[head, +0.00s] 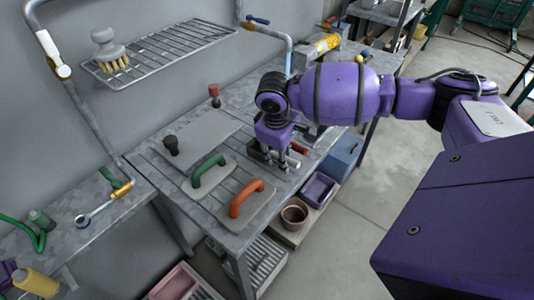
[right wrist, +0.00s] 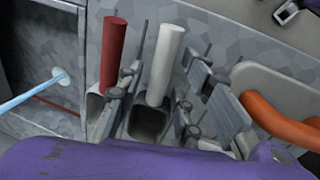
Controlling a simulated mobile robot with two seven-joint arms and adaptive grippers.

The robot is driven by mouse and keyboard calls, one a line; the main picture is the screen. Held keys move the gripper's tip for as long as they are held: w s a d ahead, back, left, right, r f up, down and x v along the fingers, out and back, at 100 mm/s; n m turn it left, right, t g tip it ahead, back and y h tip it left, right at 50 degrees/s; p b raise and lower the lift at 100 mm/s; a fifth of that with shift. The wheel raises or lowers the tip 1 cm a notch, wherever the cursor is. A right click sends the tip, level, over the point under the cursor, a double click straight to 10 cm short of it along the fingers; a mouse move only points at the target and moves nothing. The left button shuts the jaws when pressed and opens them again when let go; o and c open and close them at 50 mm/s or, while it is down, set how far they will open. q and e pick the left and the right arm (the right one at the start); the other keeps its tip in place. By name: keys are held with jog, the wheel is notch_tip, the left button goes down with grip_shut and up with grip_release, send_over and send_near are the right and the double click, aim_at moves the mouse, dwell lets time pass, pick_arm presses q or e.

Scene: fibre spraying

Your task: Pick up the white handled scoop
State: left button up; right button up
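The white handled scoop (right wrist: 167,55) stands out in the right wrist view, with its grey hollow scoop end below the handle. My right gripper (right wrist: 168,92) is open, with one finger on each side of the white handle. Gaps seem to show between the fingers and the handle, so I see no clear grip. In the head view my right gripper (head: 273,157) is low over the right part of the metal table and hides most of the scoop. My left gripper is not in view.
A red handled scoop (right wrist: 113,52) stands close left of the white one, near a finger. Trowels with green (head: 209,172) and orange (head: 245,198) handles lie on the table (head: 228,238). A blue box (head: 343,155) is at its right. A wire shelf (head: 160,50) is on the wall.

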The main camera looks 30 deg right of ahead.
grip_shut()
